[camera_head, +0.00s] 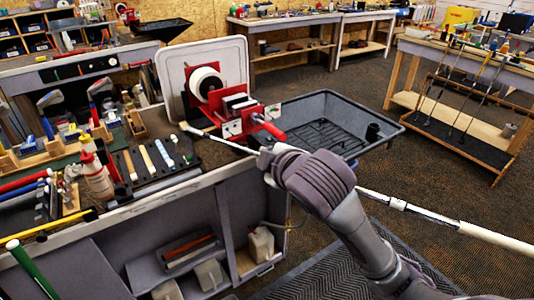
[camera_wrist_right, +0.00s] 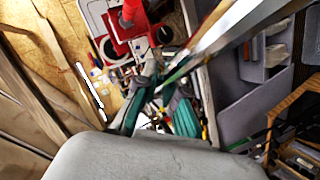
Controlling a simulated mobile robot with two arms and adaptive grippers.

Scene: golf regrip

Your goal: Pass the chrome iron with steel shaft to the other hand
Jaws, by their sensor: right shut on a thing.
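A long club with a bright steel shaft (camera_head: 385,199) runs across the head view, from beside the red machine on the bench to the right edge. Its thick pale end (camera_head: 497,239) is at the right. Its left end (camera_head: 190,129) is small, and I cannot make out a clubhead there. My right gripper (camera_head: 266,162) is shut on the shaft in front of the bench; the arm hides part of the club. In the right wrist view, the shaft (camera_wrist_right: 235,29) slants from the upper right to the gripper fingers (camera_wrist_right: 152,97). My left gripper is not in view.
The red machine (camera_head: 232,128) with a white wheel stands at the workbench's end. A dark tray (camera_head: 340,110) is right of it. Tools and a bottle (camera_head: 97,175) crowd the bench left. Several clubs lean on a right-hand rack (camera_head: 470,95). Carpet (camera_head: 440,165) between is open.

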